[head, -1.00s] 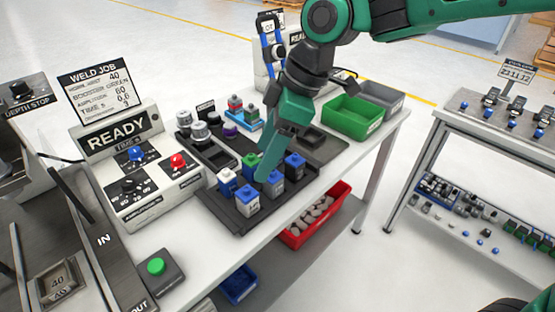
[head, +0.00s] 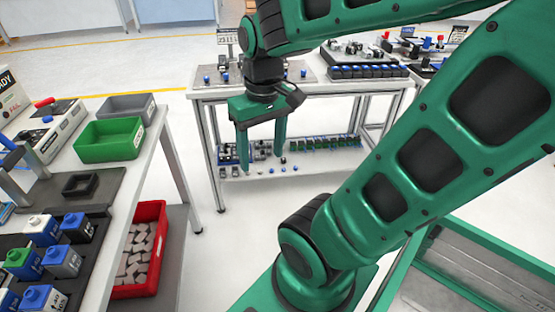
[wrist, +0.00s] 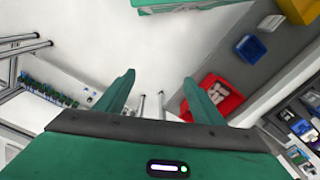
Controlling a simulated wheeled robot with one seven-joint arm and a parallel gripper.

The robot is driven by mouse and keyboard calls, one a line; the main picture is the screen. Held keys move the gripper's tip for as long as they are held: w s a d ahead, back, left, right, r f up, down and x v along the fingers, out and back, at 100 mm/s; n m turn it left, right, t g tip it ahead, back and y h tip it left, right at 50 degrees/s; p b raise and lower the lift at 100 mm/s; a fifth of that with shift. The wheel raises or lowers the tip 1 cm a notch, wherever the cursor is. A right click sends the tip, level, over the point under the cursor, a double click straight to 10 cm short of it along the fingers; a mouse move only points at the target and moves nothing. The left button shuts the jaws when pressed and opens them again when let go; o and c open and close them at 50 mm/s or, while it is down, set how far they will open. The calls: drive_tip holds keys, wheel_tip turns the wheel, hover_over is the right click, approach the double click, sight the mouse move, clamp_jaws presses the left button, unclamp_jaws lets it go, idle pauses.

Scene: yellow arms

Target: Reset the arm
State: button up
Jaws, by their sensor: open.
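My gripper (head: 262,160) is in the middle of the head view, pointing down over the floor between two workbenches. Its two green fingers are apart with nothing between them. In the wrist view the open fingers (wrist: 155,95) show against bare floor, and no object is held. My green arm reaches in from the right of the head view and bends at the elbow above the gripper.
At left, a bench carries a green bin (head: 108,140), a grey bin (head: 126,106) and a rack of coloured blocks (head: 62,262). A red bin (head: 140,250) of grey pieces sits below. Another bench (head: 205,93) stands behind my gripper. The floor between is clear.

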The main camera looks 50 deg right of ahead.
drive_tip(key=s+d+f+m, duration=0.1)
drive_tip(key=s+d+m, duration=0.2)
drive_tip(key=s, duration=0.3)
drive_tip(key=shift+d+f+m+g, duration=0.15)
drive_tip(key=shift+f+m+g, duration=0.15)
drive_tip(key=shift+g, duration=0.1)
idle(0.7)
